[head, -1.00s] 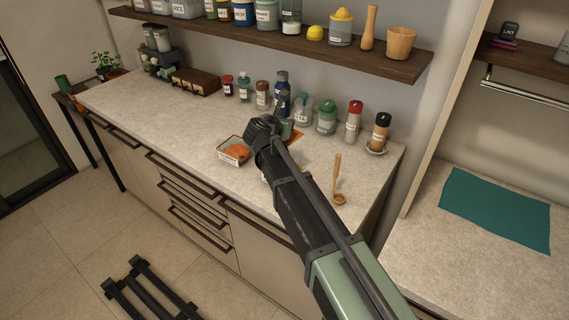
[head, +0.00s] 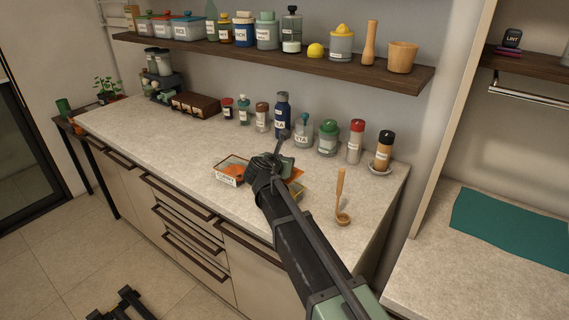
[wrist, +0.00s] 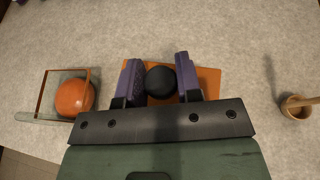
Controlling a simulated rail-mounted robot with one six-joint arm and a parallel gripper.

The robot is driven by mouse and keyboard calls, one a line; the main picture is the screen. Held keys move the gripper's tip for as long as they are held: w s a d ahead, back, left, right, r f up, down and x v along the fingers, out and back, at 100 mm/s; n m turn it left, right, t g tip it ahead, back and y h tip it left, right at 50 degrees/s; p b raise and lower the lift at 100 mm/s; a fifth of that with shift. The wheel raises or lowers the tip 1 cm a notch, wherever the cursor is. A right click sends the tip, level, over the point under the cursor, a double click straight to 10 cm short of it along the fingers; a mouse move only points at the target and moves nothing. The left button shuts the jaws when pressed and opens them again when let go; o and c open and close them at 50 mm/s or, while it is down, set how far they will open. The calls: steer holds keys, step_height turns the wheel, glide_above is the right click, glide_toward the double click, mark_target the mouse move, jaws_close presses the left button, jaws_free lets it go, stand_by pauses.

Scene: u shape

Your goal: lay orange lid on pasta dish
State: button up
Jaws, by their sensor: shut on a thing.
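The orange lid (wrist: 209,80) is a flat square with a round black knob (wrist: 160,82). My gripper (wrist: 159,80) is shut on the knob, with one purple finger on each side, as the wrist view shows. In the head view, my gripper (head: 275,165) hides most of the lid.
An open, labelled dish (head: 229,180) with orange contents stands close left of my gripper; the wrist view shows an orange ball (wrist: 75,96) in it. A wooden ladle (head: 341,200) lies to the right. Several bottles and jars (head: 328,138) line the back.

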steer(key=shift+f, duration=0.35)
steer(key=shift+r, duration=0.1)
steer(key=o, duration=0.9)
steer(key=shift+o, duration=0.2)
